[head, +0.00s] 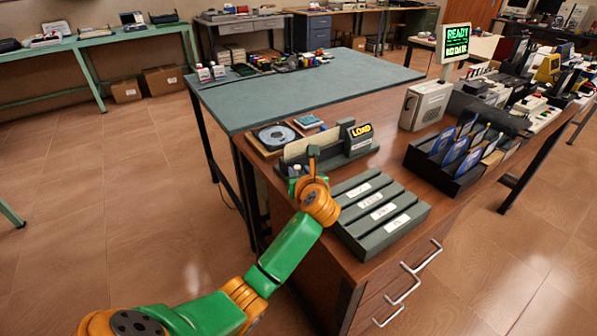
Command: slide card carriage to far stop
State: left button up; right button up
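A dark green card device with a small yellow LOAD display (360,131) sits on the brown desk. A beige card-like plate (297,149) stands along its left part. I cannot clearly make out the carriage, which my gripper and wrist partly hide. My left gripper (305,167) is at the front left of this device, close to the plate. Its fingers are small and partly hidden by the orange wrist, so I cannot tell if they are open or touch anything. My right gripper is not in view.
A grey-green slotted rack (380,214) with white labels lies right of my wrist. A disc tray (276,136) is behind the device. A beige box (425,105), a READY screen (455,43) and a black holder of blue discs (459,160) stand to the right.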

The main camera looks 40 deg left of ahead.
pick_arm(q)
jog(key=shift+x, duration=0.8)
jog(key=shift+s+d, duration=0.1)
grip_shut()
dwell(0.7)
